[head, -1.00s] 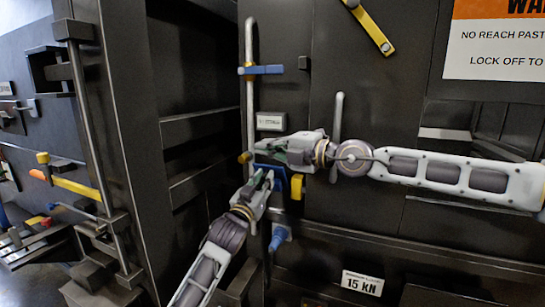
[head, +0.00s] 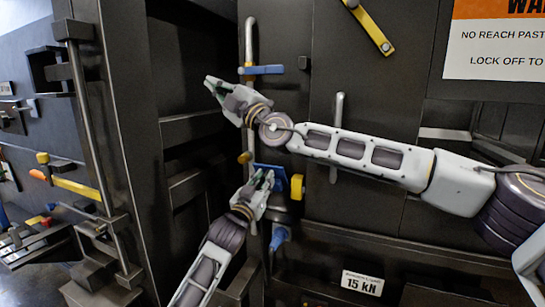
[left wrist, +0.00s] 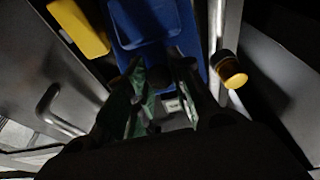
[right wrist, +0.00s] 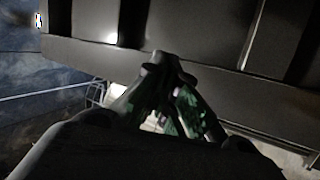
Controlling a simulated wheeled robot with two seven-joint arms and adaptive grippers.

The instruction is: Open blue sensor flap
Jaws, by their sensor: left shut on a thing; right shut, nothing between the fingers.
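The blue sensor flap (head: 279,180) is low on the dark machine front, beside the vertical rail, and shows large at the top of the left wrist view (left wrist: 155,22). My left gripper (head: 264,174) reaches up from below. Its fingers (left wrist: 160,68) are shut on the flap's near edge and hide the grip point. How far the flap is tilted is hard to tell. My right gripper (head: 209,85) is shut and empty, left of the rail and above the flap. The right wrist view shows its fingertips together (right wrist: 166,62), touching nothing visible.
A yellow block (head: 297,187) sits right of the flap, and an orange-yellow knob (head: 244,157) at its upper left. A vertical rail (head: 249,45) with a blue clamp (head: 262,70) rises above. A door handle (head: 337,110) is behind my right arm. A dark recess opens left.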

